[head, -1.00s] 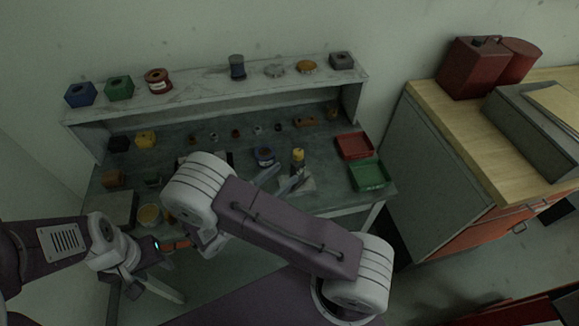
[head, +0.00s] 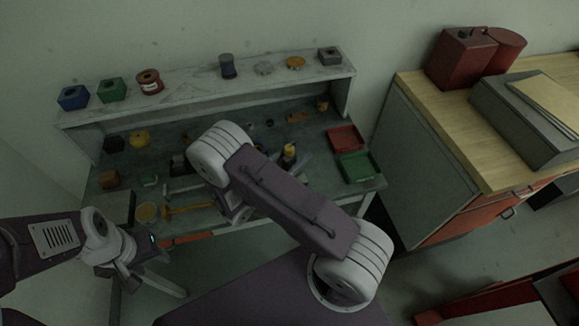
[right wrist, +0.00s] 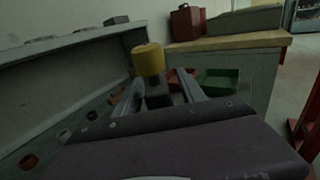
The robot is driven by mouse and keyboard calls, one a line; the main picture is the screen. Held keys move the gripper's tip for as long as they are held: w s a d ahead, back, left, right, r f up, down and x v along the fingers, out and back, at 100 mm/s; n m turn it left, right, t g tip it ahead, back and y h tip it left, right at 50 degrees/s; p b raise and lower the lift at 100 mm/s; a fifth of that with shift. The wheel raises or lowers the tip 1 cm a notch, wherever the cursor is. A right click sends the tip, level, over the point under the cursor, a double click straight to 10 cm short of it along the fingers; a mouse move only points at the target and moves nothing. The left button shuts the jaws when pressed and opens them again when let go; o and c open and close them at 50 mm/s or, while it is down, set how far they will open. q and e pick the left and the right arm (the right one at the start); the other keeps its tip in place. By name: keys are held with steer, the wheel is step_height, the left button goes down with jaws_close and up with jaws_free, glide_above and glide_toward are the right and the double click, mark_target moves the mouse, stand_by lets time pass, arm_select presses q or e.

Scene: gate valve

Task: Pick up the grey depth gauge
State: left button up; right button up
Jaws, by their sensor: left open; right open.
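I cannot pick out the grey depth gauge with certainty. A thin grey bar (head: 183,188) lies on the bench left of my right arm and may be it. My right gripper (right wrist: 158,88) is open in the right wrist view. A yellow-topped piece with a dark body (right wrist: 150,62) shows between and beyond its fingers; I cannot tell whether they touch it. It also stands on the bench in the head view (head: 289,150). My right arm hides the bench middle and most of that gripper there. My left gripper (head: 163,280) is open and empty, low in front of the bench.
The bench's raised shelf (head: 200,83) holds blocks and round parts. A red tray (head: 345,138) and a green tray (head: 359,167) lie at the bench's right. A yellow T-shaped tool (head: 190,208) lies near the front. A wood-topped cabinet (head: 430,90) stands to the right.

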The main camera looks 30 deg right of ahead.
jaws_close()
steer(key=shift+r, duration=0.1)
steer(key=shift+r, duration=0.25)
steer(key=s+d+r+p, duration=0.7)
steer(key=s+d+r, duration=0.1)
steer(key=r, duration=0.2)
steer(key=shift+s+r+p, duration=0.2)
steer(key=shift+s+p, duration=0.1)
steer(key=shift+p, duration=0.1)
